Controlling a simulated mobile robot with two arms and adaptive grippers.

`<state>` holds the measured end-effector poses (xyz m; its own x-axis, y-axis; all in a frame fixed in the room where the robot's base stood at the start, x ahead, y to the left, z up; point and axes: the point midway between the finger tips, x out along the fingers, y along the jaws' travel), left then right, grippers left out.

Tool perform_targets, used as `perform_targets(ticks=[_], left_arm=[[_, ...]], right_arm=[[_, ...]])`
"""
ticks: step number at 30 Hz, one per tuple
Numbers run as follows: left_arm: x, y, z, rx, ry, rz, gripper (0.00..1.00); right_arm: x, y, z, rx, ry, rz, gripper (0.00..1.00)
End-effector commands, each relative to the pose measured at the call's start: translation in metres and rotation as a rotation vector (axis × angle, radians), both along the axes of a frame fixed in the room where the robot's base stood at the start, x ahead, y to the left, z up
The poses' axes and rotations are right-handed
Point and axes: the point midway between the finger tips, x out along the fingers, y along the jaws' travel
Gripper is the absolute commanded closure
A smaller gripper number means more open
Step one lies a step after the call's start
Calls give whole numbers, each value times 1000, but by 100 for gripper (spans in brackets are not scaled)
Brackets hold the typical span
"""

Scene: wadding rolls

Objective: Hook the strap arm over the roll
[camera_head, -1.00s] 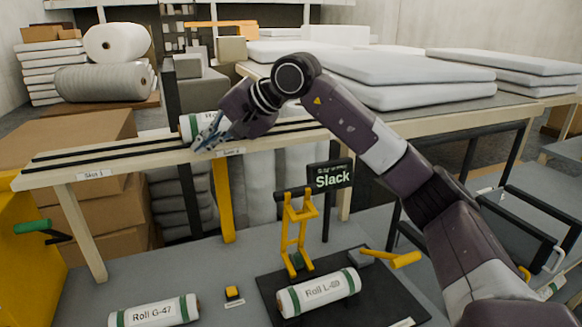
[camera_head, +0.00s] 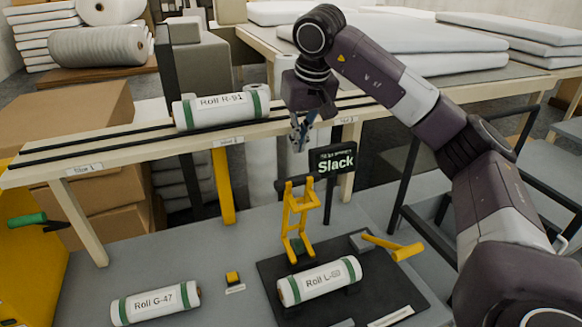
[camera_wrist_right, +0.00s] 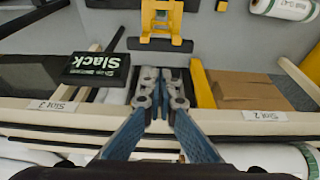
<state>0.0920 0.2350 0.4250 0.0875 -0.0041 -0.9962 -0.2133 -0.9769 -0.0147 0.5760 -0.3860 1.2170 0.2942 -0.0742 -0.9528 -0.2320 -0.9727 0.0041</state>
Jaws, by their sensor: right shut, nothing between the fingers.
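The strap arm, a yellow upright frame (camera_head: 299,218), stands behind the white roll L-69 (camera_head: 320,281) on a black mat. The strap arm is raised, not over the roll. My right gripper (camera_head: 298,147) is shut and empty, pointing down above and just left of the "Slack" sign (camera_head: 333,162). It is higher than the strap arm and apart from it. In the right wrist view, my shut fingertips (camera_wrist_right: 161,73) point toward the strap arm (camera_wrist_right: 160,22) at the top edge. My left gripper is not in view.
Roll R-91 (camera_head: 221,107) rests on the dark rails of the wooden shelf (camera_head: 130,160). Roll G-47 (camera_head: 156,303) lies on the grey table at left. A yellow handle (camera_head: 394,247) sits right of roll L-69. A small yellow-and-black block (camera_head: 233,279) lies between the rolls.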

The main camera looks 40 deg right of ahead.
Motion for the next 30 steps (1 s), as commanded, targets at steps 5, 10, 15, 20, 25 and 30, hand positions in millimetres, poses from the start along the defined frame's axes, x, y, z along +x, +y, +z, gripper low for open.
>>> perform_targets(ticks=[5, 10, 15, 20, 25, 30], left_arm=[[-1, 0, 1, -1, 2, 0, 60], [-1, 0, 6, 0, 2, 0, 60], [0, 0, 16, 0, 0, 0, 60], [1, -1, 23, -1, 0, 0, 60], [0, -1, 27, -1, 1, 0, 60], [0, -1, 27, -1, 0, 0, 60]], right_arm=[[1, 0, -1, 2, 0, -2, 100], [6, -2, -19, 1, 3, -3, 100], [14, -5, -49, 1, 4, -2, 100], [22, -6, -74, 1, 3, -2, 100], [28, -7, -90, 3, -1, -2, 100], [30, -7, -95, 2, -2, -1, 100]])
